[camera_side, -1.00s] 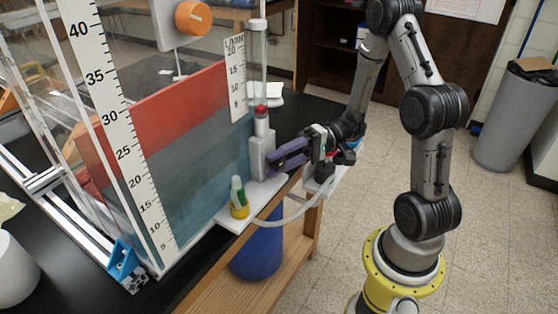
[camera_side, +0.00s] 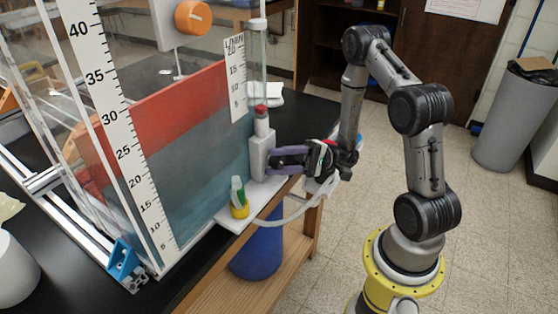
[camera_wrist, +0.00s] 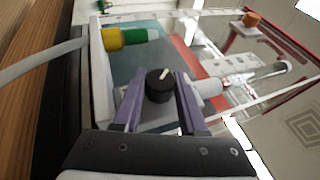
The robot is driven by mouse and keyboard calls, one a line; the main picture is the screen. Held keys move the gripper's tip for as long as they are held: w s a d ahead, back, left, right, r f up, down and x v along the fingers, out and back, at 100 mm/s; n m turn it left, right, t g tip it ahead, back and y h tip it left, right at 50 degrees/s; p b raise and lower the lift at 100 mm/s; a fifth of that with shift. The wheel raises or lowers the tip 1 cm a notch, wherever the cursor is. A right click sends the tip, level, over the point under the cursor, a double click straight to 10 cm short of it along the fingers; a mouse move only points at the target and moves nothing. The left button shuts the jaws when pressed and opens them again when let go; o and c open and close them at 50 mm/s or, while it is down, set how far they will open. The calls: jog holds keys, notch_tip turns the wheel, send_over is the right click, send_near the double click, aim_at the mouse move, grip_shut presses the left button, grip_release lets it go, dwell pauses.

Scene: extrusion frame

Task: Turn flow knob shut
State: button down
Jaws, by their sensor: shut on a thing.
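The flow knob is a black round knob with a white pointer mark (camera_wrist: 160,85), in the middle of the wrist view. It sits on the front of the grey flow meter body (camera_side: 262,150), which has a red-topped fitting and a clear tube above it. My gripper (camera_side: 274,162) reaches the meter from the right, its purple fingers one above the other. In the wrist view the fingers (camera_wrist: 158,98) stand on both sides of the knob and are shut on it.
A yellow and green fitting (camera_side: 239,198) stands on the white shelf (camera_side: 231,221) below the meter. A pale hose (camera_side: 290,216) loops under my gripper. The clear tank (camera_side: 190,145) stands behind the meter. An orange knob (camera_side: 192,17) is higher up.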

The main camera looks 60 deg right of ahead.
jog(key=shift+c, duration=2.2)
grip_release()
